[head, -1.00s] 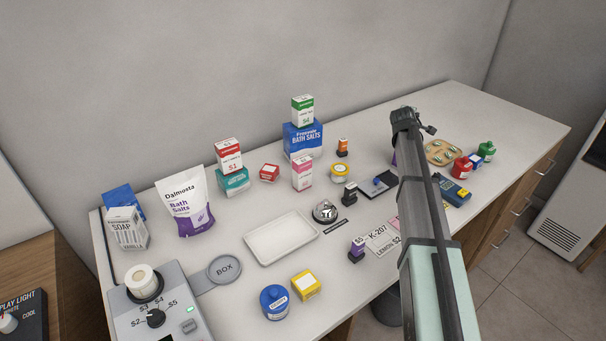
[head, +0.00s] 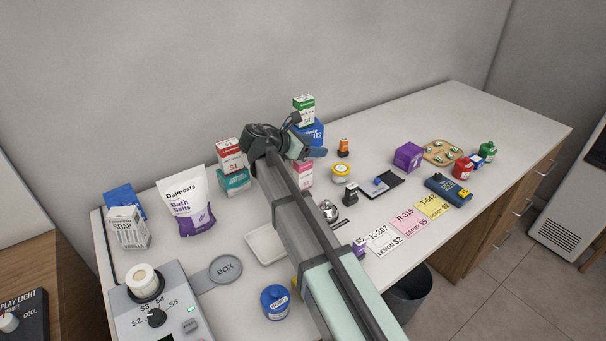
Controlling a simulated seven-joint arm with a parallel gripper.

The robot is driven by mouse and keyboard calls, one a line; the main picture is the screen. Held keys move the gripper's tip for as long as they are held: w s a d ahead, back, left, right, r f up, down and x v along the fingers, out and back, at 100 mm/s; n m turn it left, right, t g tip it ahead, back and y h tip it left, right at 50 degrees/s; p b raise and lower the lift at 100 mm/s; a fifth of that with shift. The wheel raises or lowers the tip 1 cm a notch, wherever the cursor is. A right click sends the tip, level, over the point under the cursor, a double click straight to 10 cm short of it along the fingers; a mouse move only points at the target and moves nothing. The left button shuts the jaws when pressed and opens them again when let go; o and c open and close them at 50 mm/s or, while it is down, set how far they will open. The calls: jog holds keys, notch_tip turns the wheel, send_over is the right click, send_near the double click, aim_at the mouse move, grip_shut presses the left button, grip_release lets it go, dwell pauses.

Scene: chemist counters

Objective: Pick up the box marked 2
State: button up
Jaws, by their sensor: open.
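I can read no box clearly marked 2. A white and pink box (head: 305,174) stands upright in the middle of the counter, partly hidden behind my arm, and its marking is not legible. A white and red box marked S1 (head: 229,155) stands on a teal box (head: 234,180) to the left. A white and green box, apparently marked S4 (head: 304,107), stands on the blue bath salts box (head: 316,134). My gripper (head: 307,138) is open, in front of the blue box in the picture. I see nothing between its fingers.
My arm crosses the counter's middle and covers part of the white tray (head: 263,249). A bath salts pouch (head: 187,203) and soap carton (head: 128,229) stand left. A purple box (head: 408,156), price cards (head: 408,222) and small jars lie right. The counter's far right is clear.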

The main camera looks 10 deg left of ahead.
jog(key=n, duration=0.1)
send_over(296, 171)
jog(key=s+a, duration=0.1)
jog(key=s, duration=0.1)
jog(key=shift+t, duration=0.3)
jog(key=shift+w+a+f, duration=0.1)
jog(key=shift+w+f, duration=0.05)
jog(key=shift+f, duration=1.3)
jog(key=shift+w+a+f, duration=0.1)
jog(key=shift+f, duration=1.35)
jog(key=shift+w+d+f, duration=0.1)
jog(key=shift+w+f, duration=0.05)
jog(key=shift+f, duration=0.15)
jog(key=x, duration=0.4)
jog(key=shift+w+d, duration=0.2)
jog(key=shift+w, duration=0.05)
jog(key=c, duration=1.1)
